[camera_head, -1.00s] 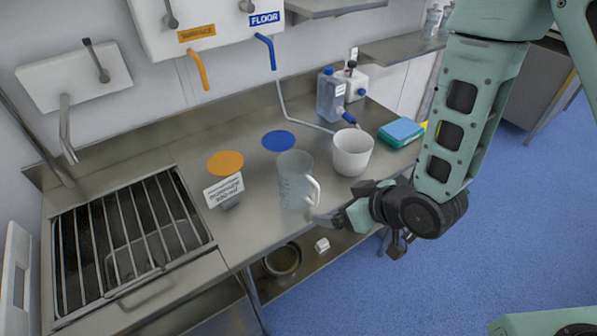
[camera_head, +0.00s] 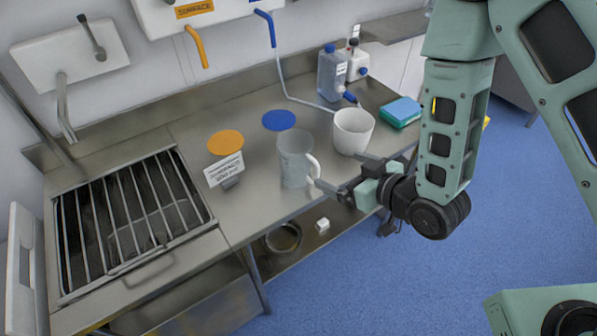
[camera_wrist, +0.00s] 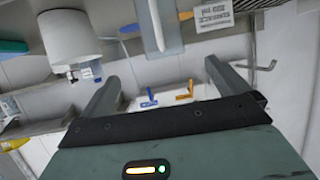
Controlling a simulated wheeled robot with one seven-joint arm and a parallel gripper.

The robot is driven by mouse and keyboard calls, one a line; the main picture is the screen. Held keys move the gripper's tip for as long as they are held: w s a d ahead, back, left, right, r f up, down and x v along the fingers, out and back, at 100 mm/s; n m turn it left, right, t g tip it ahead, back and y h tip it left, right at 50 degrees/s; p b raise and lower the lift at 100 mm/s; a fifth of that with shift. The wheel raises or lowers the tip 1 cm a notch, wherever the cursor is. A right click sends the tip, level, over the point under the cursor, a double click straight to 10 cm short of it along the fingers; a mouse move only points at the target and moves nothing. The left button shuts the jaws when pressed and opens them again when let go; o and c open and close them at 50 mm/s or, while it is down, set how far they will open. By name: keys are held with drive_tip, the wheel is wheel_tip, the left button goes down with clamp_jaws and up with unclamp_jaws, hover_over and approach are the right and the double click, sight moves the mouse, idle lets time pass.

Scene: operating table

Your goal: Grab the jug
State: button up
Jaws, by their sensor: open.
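The jug (camera_head: 294,165) is a clear, upright measuring jug with a white handle on its right side. It stands near the front edge of the steel counter. My gripper (camera_head: 338,172) is open and empty, just right of the jug at handle height. One fingertip is close to the handle; I cannot tell if it touches. In the wrist view the jug (camera_wrist: 168,38) and its pale handle show at the top, beyond the gap between the open fingers of my gripper (camera_wrist: 162,72).
A white tub (camera_head: 353,132) stands close behind my gripper, right of the jug. A label sign (camera_head: 225,170) is left of the jug. Orange (camera_head: 225,142) and blue (camera_head: 279,120) discs lie on the counter. A bottle (camera_head: 331,75) and sponges (camera_head: 401,112) are farther back.

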sight(308, 156)
drive_tip(key=p+x, duration=0.3)
drive_tip(key=x, duration=1)
drive_tip(key=shift+w+a, duration=0.1)
drive_tip(key=shift+a, duration=0.2)
drive_tip(key=shift+w+a+f, duration=0.1)
drive_tip(key=shift+f, duration=0.1)
drive_tip(key=c, duration=1.3)
drive_tip(key=shift+r, duration=0.15)
